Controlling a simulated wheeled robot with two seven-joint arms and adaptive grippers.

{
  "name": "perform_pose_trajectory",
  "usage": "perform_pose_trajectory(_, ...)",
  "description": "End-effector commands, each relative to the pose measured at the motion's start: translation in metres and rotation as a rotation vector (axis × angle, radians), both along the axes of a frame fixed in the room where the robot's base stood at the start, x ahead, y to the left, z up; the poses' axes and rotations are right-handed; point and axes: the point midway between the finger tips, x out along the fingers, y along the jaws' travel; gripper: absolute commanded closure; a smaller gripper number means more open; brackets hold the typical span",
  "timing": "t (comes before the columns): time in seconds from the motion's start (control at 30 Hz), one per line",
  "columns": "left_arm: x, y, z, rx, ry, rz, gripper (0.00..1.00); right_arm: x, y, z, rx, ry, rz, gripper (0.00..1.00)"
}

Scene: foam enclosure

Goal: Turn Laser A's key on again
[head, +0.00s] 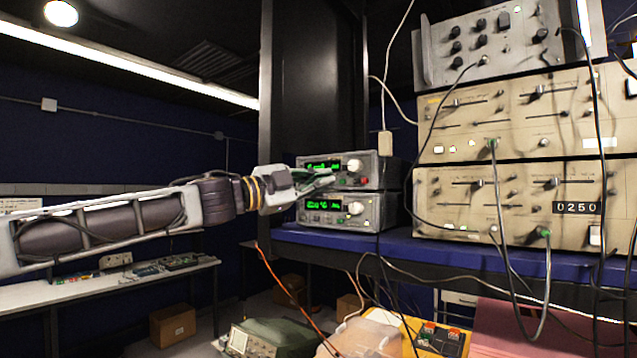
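Two grey units with lit green displays are stacked on a blue shelf: an upper unit (384,171) and a lower unit (375,212). Each has a pale round knob on the right of its front. The upper one also shows a small red spot below its knob. I cannot read which unit is Laser A, and no key can be made out. My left gripper (322,181) reaches in from the left, its fingertips at the lower front of the upper unit, covering part of it. Whether they touch it, or are open or shut, I cannot tell. My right gripper is out of view.
The blue shelf (330,238) also holds a stack of beige instruments (515,120) on the right, with hanging cables. A pale plug (385,144) hangs by the upper unit. A green oscilloscope (275,338) stands below.

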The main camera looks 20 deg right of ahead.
Motion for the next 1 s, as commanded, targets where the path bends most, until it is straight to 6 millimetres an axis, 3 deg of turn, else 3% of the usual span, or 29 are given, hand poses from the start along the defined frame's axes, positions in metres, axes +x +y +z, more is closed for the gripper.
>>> perform_pose_trajectory(0.5,0.0001,-0.0002,0.0018,0.218,-0.281,0.000,1.00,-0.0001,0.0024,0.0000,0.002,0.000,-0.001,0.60)
perform_pose_trajectory(1.0,-0.0001,-0.0003,0.0015,0.296,-0.380,-0.001,1.00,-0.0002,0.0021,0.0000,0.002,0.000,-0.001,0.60)
